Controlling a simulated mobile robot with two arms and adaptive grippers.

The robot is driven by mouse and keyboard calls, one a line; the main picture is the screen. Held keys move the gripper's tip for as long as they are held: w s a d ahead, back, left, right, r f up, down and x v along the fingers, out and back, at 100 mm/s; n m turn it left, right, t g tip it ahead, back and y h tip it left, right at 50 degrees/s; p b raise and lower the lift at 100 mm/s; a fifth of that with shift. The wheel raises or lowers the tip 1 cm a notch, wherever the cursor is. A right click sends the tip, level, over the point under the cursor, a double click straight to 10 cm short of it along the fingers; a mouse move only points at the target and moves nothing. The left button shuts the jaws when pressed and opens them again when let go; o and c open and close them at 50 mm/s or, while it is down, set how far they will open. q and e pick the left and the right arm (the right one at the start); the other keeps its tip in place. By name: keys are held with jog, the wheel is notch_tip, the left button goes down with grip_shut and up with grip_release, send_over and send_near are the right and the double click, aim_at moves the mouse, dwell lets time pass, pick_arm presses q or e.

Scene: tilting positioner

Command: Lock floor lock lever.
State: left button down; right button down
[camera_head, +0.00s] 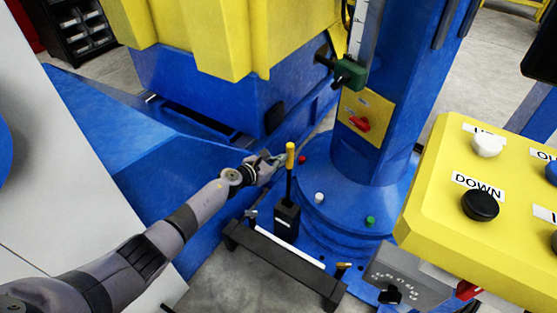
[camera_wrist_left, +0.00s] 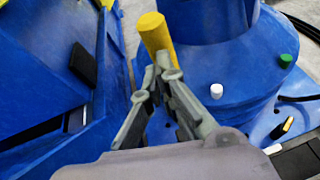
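The floor lock lever (camera_head: 289,175) is a thin black rod with a yellow grip, standing nearly upright from a black box (camera_head: 287,216) at the foot of the blue column. My left gripper (camera_head: 278,158) is just left of the yellow grip in the head view. In the left wrist view the yellow grip (camera_wrist_left: 154,33) rises just beyond the fingertips of the left gripper (camera_wrist_left: 160,72). Those fingertips are close together and look shut, with nothing clearly held between them. Whether they touch the lever cannot be told. The lever's lower part is hidden there. My right gripper is not in view.
The blue column (camera_head: 375,100) has a yellow panel with a red switch (camera_head: 359,124). Its base carries a white knob (camera_head: 319,197) and a green knob (camera_head: 370,221). A black bar (camera_head: 285,264) lies in front. A yellow control box (camera_head: 478,240) fills the right side.

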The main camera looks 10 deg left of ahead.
pick_arm(q)
jog(key=shift+w+r+t, duration=0.3)
jog(key=shift+w+r, duration=0.05)
jog(key=shift+r, duration=0.2)
jog(key=v, duration=1.2)
jog(key=shift+s+f, duration=0.3)
jog(key=shift+f, duration=0.05)
